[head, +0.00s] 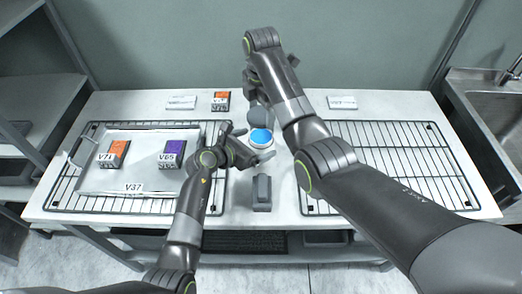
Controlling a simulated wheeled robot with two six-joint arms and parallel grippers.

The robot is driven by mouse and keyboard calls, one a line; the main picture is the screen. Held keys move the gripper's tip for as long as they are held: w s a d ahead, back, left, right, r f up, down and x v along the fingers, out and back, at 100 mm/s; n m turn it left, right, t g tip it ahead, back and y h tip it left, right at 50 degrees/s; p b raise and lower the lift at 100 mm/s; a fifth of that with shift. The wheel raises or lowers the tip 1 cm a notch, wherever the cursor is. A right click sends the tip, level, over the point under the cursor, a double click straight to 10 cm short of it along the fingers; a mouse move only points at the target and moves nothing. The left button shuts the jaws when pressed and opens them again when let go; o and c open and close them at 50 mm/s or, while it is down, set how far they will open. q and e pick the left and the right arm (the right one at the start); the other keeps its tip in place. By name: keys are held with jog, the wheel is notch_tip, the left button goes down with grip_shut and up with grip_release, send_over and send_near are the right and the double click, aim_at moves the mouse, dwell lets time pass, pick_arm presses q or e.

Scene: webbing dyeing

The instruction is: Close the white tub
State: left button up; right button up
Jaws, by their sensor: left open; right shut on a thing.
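The white tub (262,146) stands near the middle of the table, with a round blue area showing at its top. My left gripper (254,144) is open, its fingers reaching toward the tub from the left and front; I cannot tell whether they touch it. My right gripper (257,107) is shut just behind and above the tub. It holds a greyish thing that is mostly hidden, and I cannot tell whether it is the tub's lid.
A metal tray (100,183) with orange and purple boxes sits on the left rack. The right wire rack (405,160) is empty. A dark grey object (262,193) stands in front of the tub. An orange box (221,98) and white labels are at the back.

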pick_arm(q)
jog(key=shift+x, duration=1.5)
jog(key=c, duration=1.5)
jog(key=shift+o, duration=0.2)
pick_arm(e)
send_over(261, 136)
jog(key=shift+f, duration=2.5)
jog(key=shift+f, duration=0.1)
jog(key=shift+f, duration=0.8)
jog(key=shift+f, duration=0.7)
